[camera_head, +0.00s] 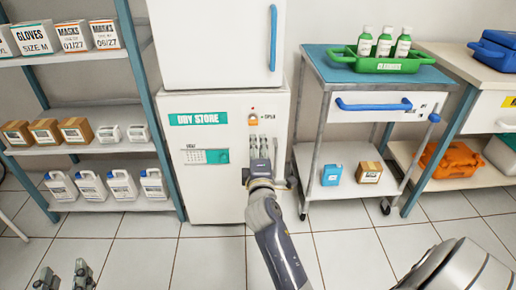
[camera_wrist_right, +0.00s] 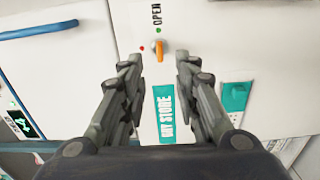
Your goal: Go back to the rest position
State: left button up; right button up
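My right gripper (camera_head: 262,142) is raised in front of the white cabinet (camera_head: 212,205) labelled DRY STORE. In the right wrist view its two fingers (camera_wrist_right: 157,62) are apart with nothing between them. An orange latch (camera_head: 253,118) with an OPEN mark is on the cabinet door; it also shows in the right wrist view (camera_wrist_right: 158,48), beyond and between the fingertips. I see no contact with it. My left gripper (camera_head: 64,276) is low at the bottom left edge, its two fingers apart and empty. The cabinet door looks shut.
A shelf rack (camera_head: 90,150) with boxes and jugs stands left. A wheeled cart (camera_head: 310,140) holding a green tray (camera_head: 385,66) of bottles stands close on the right. A side bench (camera_head: 480,75) is further right. The tiled floor (camera_head: 215,262) in front is clear.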

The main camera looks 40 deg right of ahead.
jog(key=shift+s+a, duration=0.1)
dwell(0.5)
